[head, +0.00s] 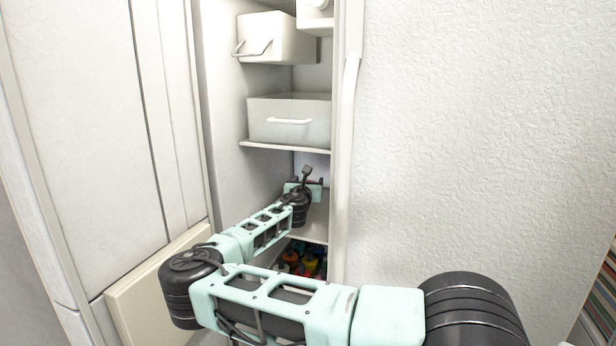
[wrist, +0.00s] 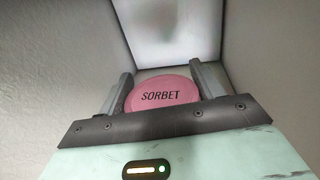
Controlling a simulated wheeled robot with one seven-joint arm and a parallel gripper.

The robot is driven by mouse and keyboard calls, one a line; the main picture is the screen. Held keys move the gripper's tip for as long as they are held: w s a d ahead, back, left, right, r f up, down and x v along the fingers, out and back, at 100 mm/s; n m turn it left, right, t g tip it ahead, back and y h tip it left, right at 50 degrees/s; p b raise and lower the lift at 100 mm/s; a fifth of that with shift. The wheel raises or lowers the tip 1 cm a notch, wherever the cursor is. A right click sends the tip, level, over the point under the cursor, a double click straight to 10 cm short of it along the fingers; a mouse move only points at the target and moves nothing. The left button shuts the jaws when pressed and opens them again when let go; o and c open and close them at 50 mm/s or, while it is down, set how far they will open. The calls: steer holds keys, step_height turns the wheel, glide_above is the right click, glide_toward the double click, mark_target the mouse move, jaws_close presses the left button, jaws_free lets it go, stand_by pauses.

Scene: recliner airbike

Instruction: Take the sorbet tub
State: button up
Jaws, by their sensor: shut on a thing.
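The sorbet tub (wrist: 163,93) shows in the wrist view as a round pink lid marked SORBET. It sits between the two fingers of my gripper (wrist: 160,78), which is shut on it. In the head view my gripper (head: 304,186) is inside the open cabinet, over the shelf below the large bin. There the tub is mostly hidden by my gripper and wrist, and I cannot make it out clearly.
A large bin (head: 290,122) stands on the shelf (head: 285,145) above my gripper, and a smaller bin (head: 277,38) is higher up. Colourful items (head: 305,262) lie on a level below. The cabinet's side walls are close around my arm. An open door (head: 348,130) stands at right.

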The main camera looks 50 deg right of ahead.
steer(key=w+a+v, duration=0.1)
steer(key=w+v, duration=0.1)
steer(key=v, duration=1.5)
steer(key=w+a+v, duration=0.2)
steer(key=w+v, duration=0.1)
steer(key=v, duration=1.5)
steer(key=shift+a, duration=0.6)
steer(key=shift+w+f, duration=0.1)
steer(key=shift+f, duration=0.15)
